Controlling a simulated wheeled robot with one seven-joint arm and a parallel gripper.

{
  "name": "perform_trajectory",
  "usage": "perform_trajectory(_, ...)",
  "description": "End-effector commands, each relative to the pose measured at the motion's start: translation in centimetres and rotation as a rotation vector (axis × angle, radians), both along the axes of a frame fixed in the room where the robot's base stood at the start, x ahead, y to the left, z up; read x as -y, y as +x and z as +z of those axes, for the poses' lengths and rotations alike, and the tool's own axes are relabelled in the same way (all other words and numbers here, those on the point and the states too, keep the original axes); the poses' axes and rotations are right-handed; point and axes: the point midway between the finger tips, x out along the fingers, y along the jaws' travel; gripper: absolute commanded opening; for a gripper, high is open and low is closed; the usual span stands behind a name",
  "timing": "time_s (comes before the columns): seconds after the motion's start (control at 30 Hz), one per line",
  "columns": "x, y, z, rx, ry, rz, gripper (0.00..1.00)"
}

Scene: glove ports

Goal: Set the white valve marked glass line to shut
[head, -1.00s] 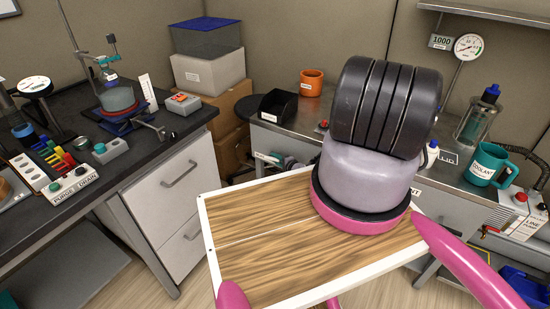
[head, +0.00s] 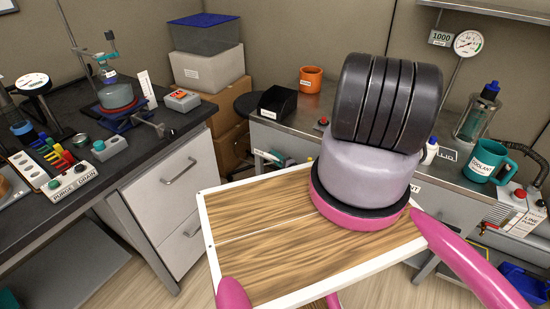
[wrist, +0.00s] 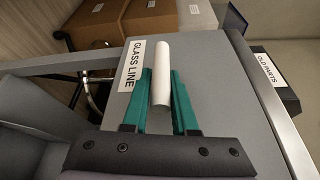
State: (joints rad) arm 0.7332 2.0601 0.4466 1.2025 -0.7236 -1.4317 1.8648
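The white valve handle (wrist: 161,75) shows in the wrist view as a smooth white bar, pointing away from my gripper along a grey panel. A label reading GLASS LINE (wrist: 132,66) lies just left of it. My gripper (wrist: 161,72) has its two green fingers on either side of the bar, and their tips look close against it with no clear gap. In the head view, the GLASS LINE label (head: 268,158) is small on the bench front, and my arm hides much of that area. The valve's body is hidden.
A black OLD PARTS bin (head: 278,103) and an orange mug (head: 311,79) stand on the bench above. Brown boxes (head: 232,150) stand in the corner to the left. A drawer cabinet (head: 172,195) is nearer left.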

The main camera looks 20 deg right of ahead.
Motion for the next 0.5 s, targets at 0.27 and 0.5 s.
perform_trajectory(0.27,-0.1,0.0,0.0,0.000,0.000,0.000,0.53)
perform_trajectory(0.5,0.4,-1.0,0.0,-0.002,0.000,-0.002,0.53)
